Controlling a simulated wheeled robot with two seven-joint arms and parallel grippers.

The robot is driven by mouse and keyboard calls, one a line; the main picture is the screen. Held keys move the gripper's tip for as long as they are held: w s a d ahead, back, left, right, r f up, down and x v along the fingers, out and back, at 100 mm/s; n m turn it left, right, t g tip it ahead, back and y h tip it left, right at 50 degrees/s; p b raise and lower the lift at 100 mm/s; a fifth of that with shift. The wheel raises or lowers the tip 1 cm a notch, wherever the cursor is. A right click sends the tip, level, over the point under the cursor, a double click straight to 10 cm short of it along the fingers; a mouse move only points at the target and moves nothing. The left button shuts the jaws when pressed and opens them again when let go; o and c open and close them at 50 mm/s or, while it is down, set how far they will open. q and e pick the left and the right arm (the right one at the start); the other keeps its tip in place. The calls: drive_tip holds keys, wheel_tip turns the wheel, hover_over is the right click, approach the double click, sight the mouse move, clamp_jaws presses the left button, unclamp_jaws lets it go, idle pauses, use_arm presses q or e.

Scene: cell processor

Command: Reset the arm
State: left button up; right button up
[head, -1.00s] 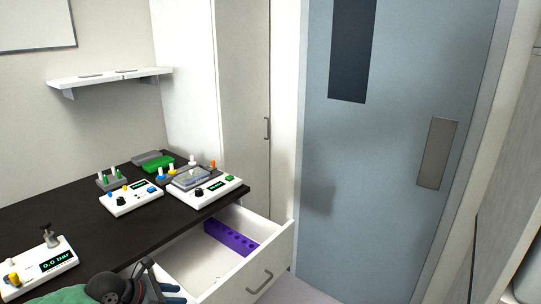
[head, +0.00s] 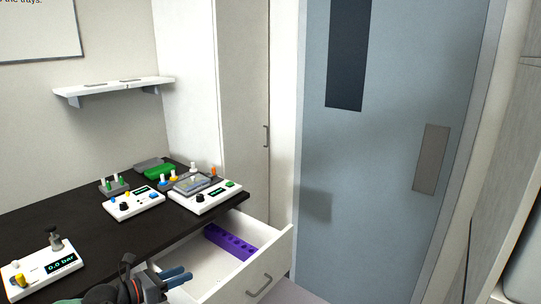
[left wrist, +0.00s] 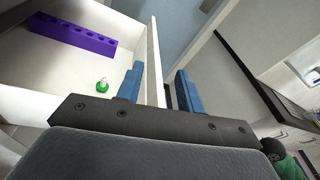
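My left gripper (head: 175,275) is low in the head view, beside the near left part of the open drawer. In the left wrist view its two blue fingers (left wrist: 160,90) are apart with nothing held. The drawer's front wall shows in the gap between them there; I cannot tell how close it is. My right gripper is in neither view.
The open white drawer (head: 268,262) holds a purple rack (head: 230,242); a small green item (left wrist: 102,87) lies in it in the wrist view. The dark bench (head: 60,225) carries a pressure device (head: 42,270) and other devices (head: 205,196). A door (head: 380,140) stands behind.

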use_arm(q)
drive_tip(key=w+a+r+n+t+y, duration=0.3)
drive_tip(key=a+r+n+t+y, duration=0.25)
drive_tip(key=n, duration=0.45)
drive_tip(key=w+a+r+n+t+y, duration=0.35)
drive_tip(key=r+n+t, duration=0.25)
drive_tip(key=r+n, duration=0.3)
drive_tip(key=s+d+f+n+g+y, duration=0.1)
drive_tip(key=s+f+n+g+y, duration=0.1)
drive_tip(key=s+f+n+g, duration=0.35)
drive_tip(key=s+d+f+n+g+y, duration=0.1)
drive_tip(key=s+f+n+g+y, duration=0.15)
drive_tip(key=f+n, duration=0.6)
drive_tip(key=s+d+f+n+g+y, duration=0.1)
drive_tip(key=s+f+n+g+y, duration=0.3)
drive_tip(key=f, duration=0.7)
drive_tip(key=s+d+f+n+g+h, duration=0.1)
drive_tip(key=s+d+f+g+h, duration=0.1)
drive_tip(key=s+d+f, duration=0.3)
drive_tip(key=s+d+f+n+g+h, duration=0.1)
drive_tip(key=s+d+f+g, duration=0.3)
drive_tip(key=s+f, duration=0.5)
drive_tip(key=s+d+f+n+g+h, duration=0.1)
drive_tip(key=s+d+f+g+h, duration=0.2)
drive_tip(key=s, duration=1.2)
drive_tip(key=d+f, duration=0.3)
drive_tip(key=f, duration=0.1)
drive_tip(key=shift+s+d+h, duration=0.2)
drive_tip(key=shift+h, duration=0.15)
